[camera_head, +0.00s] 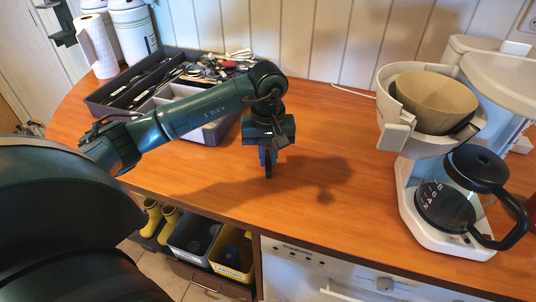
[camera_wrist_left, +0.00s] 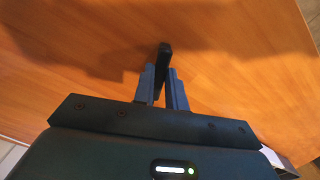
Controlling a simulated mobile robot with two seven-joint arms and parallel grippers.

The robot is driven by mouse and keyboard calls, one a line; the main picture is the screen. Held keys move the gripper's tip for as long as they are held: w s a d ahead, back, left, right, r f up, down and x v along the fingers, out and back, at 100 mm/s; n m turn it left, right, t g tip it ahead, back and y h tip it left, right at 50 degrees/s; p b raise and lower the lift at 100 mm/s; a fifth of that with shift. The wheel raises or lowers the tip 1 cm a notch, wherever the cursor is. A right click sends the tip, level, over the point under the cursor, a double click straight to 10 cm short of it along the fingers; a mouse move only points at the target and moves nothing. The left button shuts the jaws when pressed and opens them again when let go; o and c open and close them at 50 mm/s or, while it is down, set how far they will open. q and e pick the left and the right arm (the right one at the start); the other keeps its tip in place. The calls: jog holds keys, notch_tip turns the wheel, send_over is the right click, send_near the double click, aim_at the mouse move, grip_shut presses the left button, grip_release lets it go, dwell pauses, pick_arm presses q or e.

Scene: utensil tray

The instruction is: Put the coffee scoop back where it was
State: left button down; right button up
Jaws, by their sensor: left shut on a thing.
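My left gripper (camera_head: 267,158) is above the wooden counter, to the right of the utensil tray. It is shut on a narrow black thing, apparently the coffee scoop's handle (camera_wrist_left: 164,58), which stands up between the blue-grey fingers (camera_wrist_left: 163,85) in the left wrist view. In the head view a dark piece (camera_head: 268,170) shows at the fingers; the scoop's bowl cannot be made out. The grey utensil tray (camera_head: 205,135) is at the back left, its compartments holding several dark and metal utensils. My left forearm covers part of its front. My right gripper is not in view.
A white coffee maker (camera_head: 407,190) stands at the right, with a brown filter (camera_head: 437,98) in its swung-out basket and a glass carafe (camera_head: 446,205). A paper towel roll (camera_head: 96,47) and white canisters (camera_head: 133,30) stand at the back left. The counter's middle (camera_head: 335,150) is clear.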

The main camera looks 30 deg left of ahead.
pick_arm(q)
jog(key=c, duration=1.5)
grip_release()
jog(key=shift+f, duration=0.1)
jog(key=shift+c, duration=0.2)
jog(key=shift+o, duration=0.5)
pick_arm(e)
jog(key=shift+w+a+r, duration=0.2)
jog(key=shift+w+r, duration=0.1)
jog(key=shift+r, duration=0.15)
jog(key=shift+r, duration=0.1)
pick_arm(q)
notch_tip(320, 180, up, 5)
jog(key=shift+w+r+b, duration=0.1)
jog(key=shift+r+b, duration=0.05)
jog(key=shift+b, duration=0.15)
notch_tip(320, 180, up, 7)
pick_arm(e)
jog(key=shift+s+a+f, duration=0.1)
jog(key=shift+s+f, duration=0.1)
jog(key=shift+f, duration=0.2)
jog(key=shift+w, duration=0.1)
